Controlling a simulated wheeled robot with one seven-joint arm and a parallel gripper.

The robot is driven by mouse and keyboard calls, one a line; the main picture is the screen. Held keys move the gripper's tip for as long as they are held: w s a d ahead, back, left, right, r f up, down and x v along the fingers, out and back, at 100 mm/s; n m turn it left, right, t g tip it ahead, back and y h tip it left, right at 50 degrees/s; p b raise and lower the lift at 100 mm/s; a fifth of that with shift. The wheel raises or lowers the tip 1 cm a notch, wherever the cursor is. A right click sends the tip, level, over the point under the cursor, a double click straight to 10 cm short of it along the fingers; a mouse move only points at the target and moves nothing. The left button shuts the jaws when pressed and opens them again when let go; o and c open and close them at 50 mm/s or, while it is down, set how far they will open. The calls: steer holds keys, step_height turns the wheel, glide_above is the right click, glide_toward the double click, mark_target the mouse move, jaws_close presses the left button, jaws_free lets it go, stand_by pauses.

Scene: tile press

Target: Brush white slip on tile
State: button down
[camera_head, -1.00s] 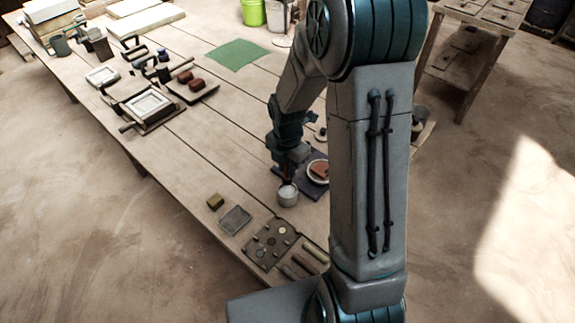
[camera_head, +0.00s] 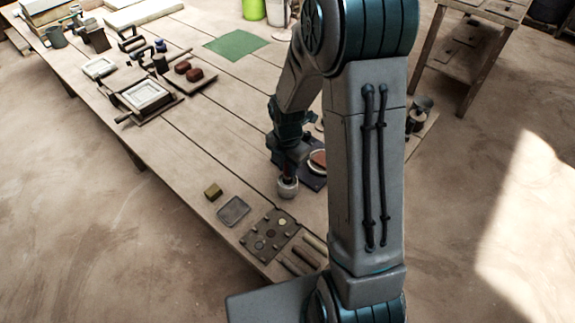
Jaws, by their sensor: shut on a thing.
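The reddish-brown tile (camera_head: 318,157) lies on a round pale support on a dark board (camera_head: 313,180), partly hidden behind my arm. A small whitish cup (camera_head: 288,190) stands just left of the board. My gripper (camera_head: 287,175) points down directly over the cup's mouth. It is shut on a slim thing, apparently the brush, of which only a dark reddish bit shows at the cup's mouth. The bristles and the slip inside the cup cannot be made out.
A framed press (camera_head: 148,98) and a green cloth (camera_head: 236,45) are farther back. The table's middle is clear.

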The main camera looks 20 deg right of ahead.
steer(key=shift+s+f+b, duration=0.1)
steer(key=shift+f+b, duration=0.3)
steer(key=shift+f, duration=0.2)
stand_by(1.4)
steer(key=shift+r, duration=0.1)
step_height(320, 180, up, 7)
steer(key=p, duration=0.6)
stand_by(0.8)
